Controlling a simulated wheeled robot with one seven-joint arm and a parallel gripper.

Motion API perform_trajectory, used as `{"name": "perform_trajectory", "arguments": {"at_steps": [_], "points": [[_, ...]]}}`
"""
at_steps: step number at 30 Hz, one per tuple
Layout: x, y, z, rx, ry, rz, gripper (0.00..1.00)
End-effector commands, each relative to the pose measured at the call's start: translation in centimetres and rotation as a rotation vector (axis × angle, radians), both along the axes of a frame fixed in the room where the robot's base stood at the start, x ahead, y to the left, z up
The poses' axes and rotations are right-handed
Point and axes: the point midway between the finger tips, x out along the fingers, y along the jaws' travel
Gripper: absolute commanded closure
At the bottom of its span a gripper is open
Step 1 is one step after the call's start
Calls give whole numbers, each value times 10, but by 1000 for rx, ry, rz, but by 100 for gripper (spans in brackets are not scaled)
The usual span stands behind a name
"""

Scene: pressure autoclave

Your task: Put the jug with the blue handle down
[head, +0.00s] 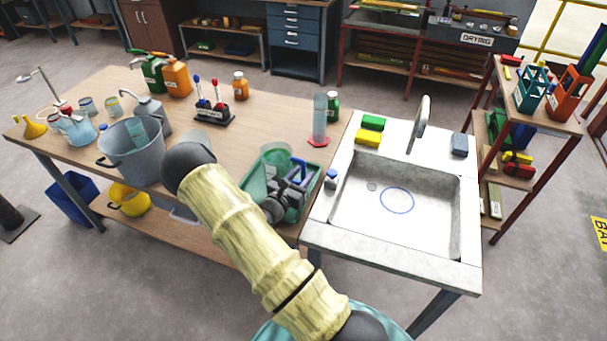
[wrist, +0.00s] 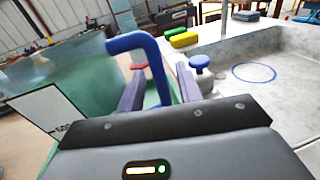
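The jug (wrist: 80,88), translucent green with a white label, is at the left of the wrist view, with its blue handle (wrist: 150,55) on its right side. In the head view the jug (head: 274,156) stands in or over the green tray (head: 252,187), partly hidden; its blue handle (head: 300,166) shows. My gripper (wrist: 160,78) has its two fingers on either side of the handle, with a visible gap, so it looks open around it. It also shows over the tray in the head view (head: 292,186). The jug's base is hidden.
The sink (head: 395,205) is just right, with a small blue-topped item (head: 331,180) at its left edge. A red-based cylinder (head: 319,120) stands behind the tray. A grey bucket (head: 130,155) and several bottles fill the table's left. Bare tabletop lies behind my arm.

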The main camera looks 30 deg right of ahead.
Motion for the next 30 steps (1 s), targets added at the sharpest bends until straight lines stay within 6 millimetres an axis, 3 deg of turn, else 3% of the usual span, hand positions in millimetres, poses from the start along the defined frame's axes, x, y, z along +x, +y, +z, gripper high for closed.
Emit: {"name": "perform_trajectory", "arguments": {"at_steps": [15, 30], "points": [[-42, 86, -1, 0, 0, 4, 65], [-48, 95, 1, -1, 0, 0, 65]]}}
